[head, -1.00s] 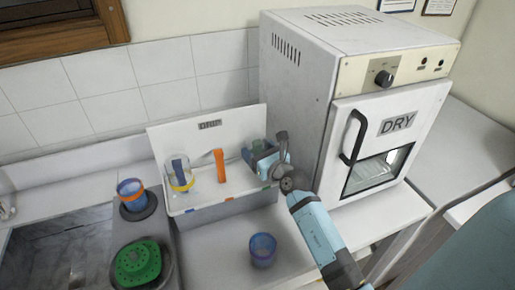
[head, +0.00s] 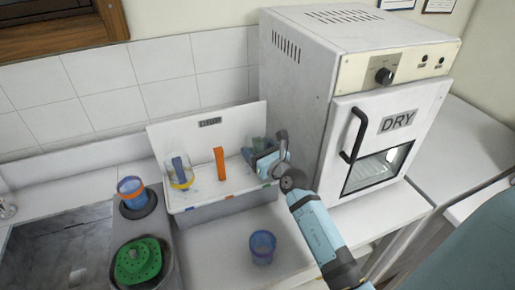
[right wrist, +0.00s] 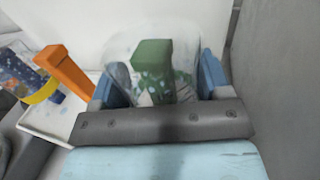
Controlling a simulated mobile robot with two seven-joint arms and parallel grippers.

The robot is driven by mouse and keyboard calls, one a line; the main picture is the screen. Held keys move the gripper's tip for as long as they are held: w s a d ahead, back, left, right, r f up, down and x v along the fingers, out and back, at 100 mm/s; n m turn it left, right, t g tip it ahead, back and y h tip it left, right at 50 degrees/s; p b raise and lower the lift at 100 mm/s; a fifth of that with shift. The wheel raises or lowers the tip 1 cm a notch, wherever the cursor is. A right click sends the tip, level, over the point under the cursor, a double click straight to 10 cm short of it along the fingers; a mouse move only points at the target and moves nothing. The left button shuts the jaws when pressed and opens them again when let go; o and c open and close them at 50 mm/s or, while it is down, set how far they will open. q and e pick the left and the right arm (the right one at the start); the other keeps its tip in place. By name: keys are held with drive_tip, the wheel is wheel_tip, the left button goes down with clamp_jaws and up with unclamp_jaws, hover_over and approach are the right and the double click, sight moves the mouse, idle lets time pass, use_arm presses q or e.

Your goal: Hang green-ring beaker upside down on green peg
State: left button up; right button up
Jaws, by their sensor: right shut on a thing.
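My right gripper (head: 258,163) is at the right end of the white drip rack (head: 230,110). It is shut on a clear beaker (right wrist: 197,42), which shows between its two blue fingers in the right wrist view. The green peg (right wrist: 152,52) stands between the fingers and overlaps the beaker in that view. The beaker appears to be around the peg, but its rim and green ring are mostly hidden, so I cannot tell how far down it sits. My left gripper is not in view.
An orange peg (head: 220,163) stands bare beside a yellow-ring beaker (head: 180,173) on a blue peg. A blue beaker (head: 262,246) stands on the counter. The white DRY oven (head: 315,90) is close on the right. An orange-rimmed beaker (head: 131,190) and green dish (head: 138,262) are left.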

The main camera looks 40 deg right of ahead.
drive_tip(key=shift+f, duration=0.3)
drive_tip(key=o, duration=1)
drive_tip(key=shift+s, duration=0.55)
drive_tip(key=s+b, duration=0.2)
drive_tip(key=s, duration=1)
drive_tip(key=shift+s+b, duration=0.3)
drive_tip(key=shift+s, duration=0.1)
